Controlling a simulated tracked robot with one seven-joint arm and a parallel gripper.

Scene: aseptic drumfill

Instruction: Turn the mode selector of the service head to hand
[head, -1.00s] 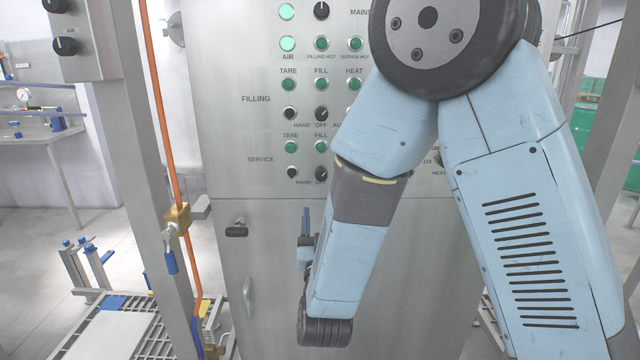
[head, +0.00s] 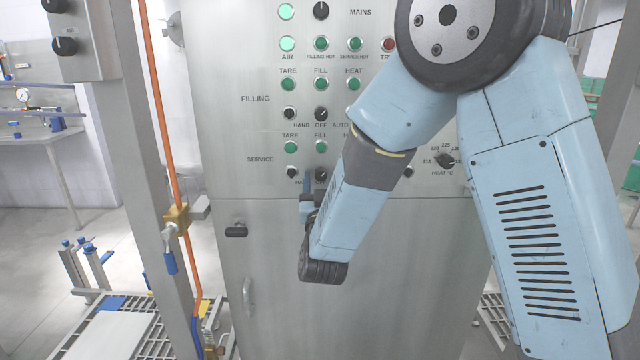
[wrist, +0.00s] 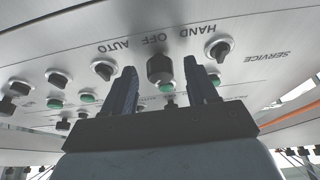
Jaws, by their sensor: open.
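The service mode selector (head: 321,174) is a dark knob in the lower row of the steel panel, partly hidden by my gripper in the head view. In the wrist view the selector (wrist: 160,68) appears between my finger tips, under the upside-down words HAND, OFF and AUTO. Its pointer direction is not clear. My gripper (head: 307,178) is open in front of the panel, slightly left of the knob in the head view. In the wrist view my gripper (wrist: 162,78) has one finger on each side of the knob; I cannot tell whether the tips reach around it.
A small dark knob (head: 292,172) sits left of the selector. Green service buttons (head: 291,146) and the filling selector (head: 321,113) are above. A heat dial (head: 445,160) is to the right. A steel post (head: 150,200) and orange hose (head: 160,130) stand at left.

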